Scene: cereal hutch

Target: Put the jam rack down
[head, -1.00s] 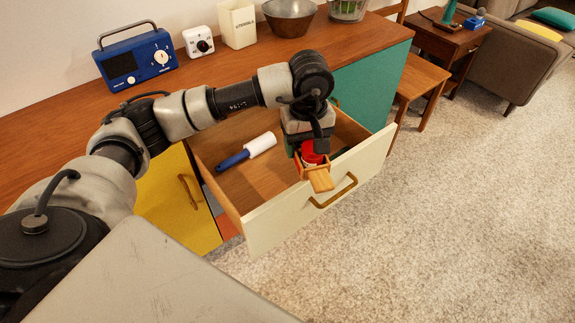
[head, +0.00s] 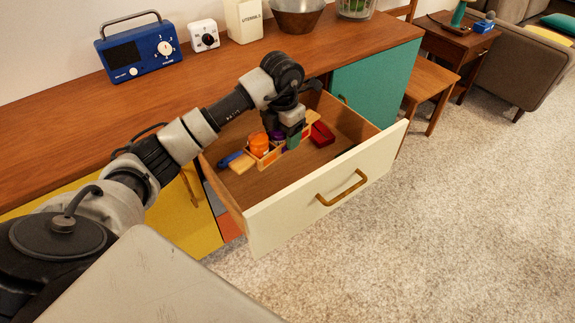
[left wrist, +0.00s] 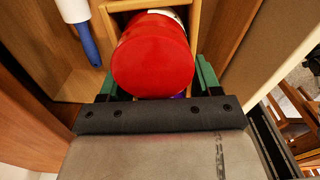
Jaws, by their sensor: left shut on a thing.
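The jam rack (head: 274,158) is a small wooden carrier inside the open drawer (head: 262,187), with a wooden tab at its left end. In the head view an orange-topped jar (head: 259,143) and a purple-topped jar (head: 277,138) stand in it. My left gripper (head: 290,138) points down and is shut on the rack. In the left wrist view a large red-lidded jar (left wrist: 153,55) fills the space before the gripper (left wrist: 152,95), with a sliver of purple below it. The jaws hide part of the rack. I cannot tell whether its underside touches the drawer floor.
A red box (head: 322,134) sits to the right. The drawer front (head: 325,195) bounds the near side. A blue radio (head: 138,52) stands on the hutch top.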

